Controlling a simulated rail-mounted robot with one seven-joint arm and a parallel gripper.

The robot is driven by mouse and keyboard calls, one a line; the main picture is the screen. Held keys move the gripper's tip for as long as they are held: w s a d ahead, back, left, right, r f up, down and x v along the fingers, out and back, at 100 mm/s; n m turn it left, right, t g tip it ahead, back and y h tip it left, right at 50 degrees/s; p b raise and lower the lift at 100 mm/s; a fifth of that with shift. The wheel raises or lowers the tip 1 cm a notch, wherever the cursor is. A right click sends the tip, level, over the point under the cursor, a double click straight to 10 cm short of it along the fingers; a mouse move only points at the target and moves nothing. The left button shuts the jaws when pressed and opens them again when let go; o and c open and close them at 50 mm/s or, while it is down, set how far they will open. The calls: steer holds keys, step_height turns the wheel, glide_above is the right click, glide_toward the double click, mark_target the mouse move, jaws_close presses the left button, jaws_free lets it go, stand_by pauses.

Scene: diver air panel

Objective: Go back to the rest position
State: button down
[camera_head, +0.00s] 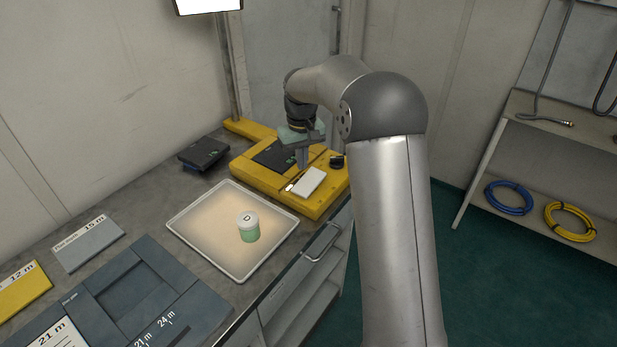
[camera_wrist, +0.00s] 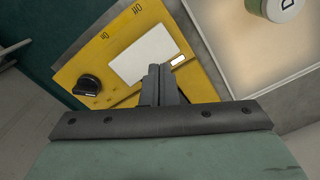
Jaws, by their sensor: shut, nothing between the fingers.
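My gripper (camera_head: 302,160) is above the yellow panel (camera_head: 318,207) on the bench, with its fingers pointing down. In the wrist view my gripper (camera_wrist: 160,72) has its fingers together with nothing between them. A white plate (camera_head: 308,181) lies on the panel just in front of the fingers. It also shows in the wrist view (camera_wrist: 143,54). A black knob (camera_wrist: 88,84) sits on the panel beside the white plate. Whether the fingertips touch the panel I cannot tell.
A pale tray (camera_head: 190,245) holds a green jar (camera_head: 248,228) with a white lid marked D. A black device (camera_head: 203,153) lies behind the tray. Grey and yellow depth plates (camera_head: 88,243) and a dark frame (camera_head: 180,300) lie at the left. Shelves with hoses (camera_head: 510,197) stand at the right.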

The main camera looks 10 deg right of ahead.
stand_by(0.3)
steer(key=s+r+m, duration=0.1)
steer(key=s+r, duration=0.2)
steer(key=s, duration=0.6)
steer(key=s+r, duration=0.3)
steer(key=s, duration=0.6)
steer(key=s+f, duration=0.2)
steer(key=s, duration=0.7)
steer(key=s+f+m, duration=0.1)
steer(key=s+f, duration=0.1)
steer(key=s, duration=0.7)
steer(key=shift+s+t, duration=0.35)
steer(key=shift+t, duration=0.05)
